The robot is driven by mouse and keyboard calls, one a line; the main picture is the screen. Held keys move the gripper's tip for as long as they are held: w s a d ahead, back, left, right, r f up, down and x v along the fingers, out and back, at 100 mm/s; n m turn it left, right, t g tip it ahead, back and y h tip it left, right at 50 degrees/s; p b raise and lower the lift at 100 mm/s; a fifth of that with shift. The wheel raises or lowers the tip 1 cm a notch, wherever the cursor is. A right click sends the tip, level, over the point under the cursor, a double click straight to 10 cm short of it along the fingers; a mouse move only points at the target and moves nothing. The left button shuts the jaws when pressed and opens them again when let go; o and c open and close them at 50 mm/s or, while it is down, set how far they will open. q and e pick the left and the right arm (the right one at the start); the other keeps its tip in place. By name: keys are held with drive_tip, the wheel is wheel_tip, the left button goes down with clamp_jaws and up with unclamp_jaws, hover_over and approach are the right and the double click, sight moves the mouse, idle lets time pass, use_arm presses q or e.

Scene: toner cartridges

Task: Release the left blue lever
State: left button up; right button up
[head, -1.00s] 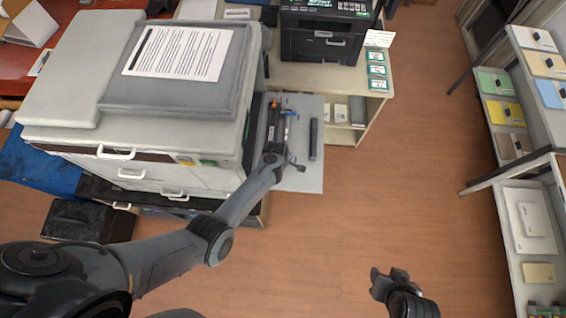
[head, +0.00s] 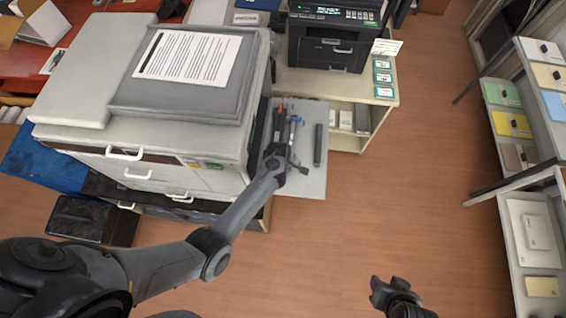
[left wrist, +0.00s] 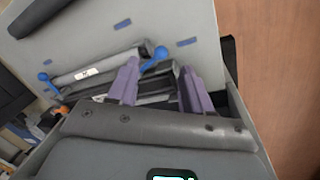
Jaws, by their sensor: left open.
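A blue lever (left wrist: 156,59) stands at one end of a grey-black cartridge unit on the printer's open side panel. A second blue lever (left wrist: 45,80) is at the unit's other end. In the left wrist view, my left gripper (left wrist: 160,66) is open, with its two purple-grey fingers either side of the first lever's lower part; I cannot tell whether they touch it. In the head view, my left gripper (head: 290,158) is over the open panel, and a small patch of blue (head: 296,119) shows beyond it. My right gripper (head: 388,286) appears open and empty above the floor.
The large printer (head: 140,165) stands left of the open panel (head: 312,178). A dark cylinder (head: 318,145) lies on the panel's right part. An orange part (left wrist: 62,109) shows beside the unit. A small black printer (head: 325,45) is behind. The floor to the right is clear.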

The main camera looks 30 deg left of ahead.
use_arm(q)
drive_tip(key=shift+s+a+r, duration=0.1)
drive_tip(key=shift+s+r, duration=0.15)
drive_tip(key=shift+r, duration=1.2)
drive_tip(key=shift+s+r, duration=0.2)
drive_tip(key=shift+r, duration=1.2)
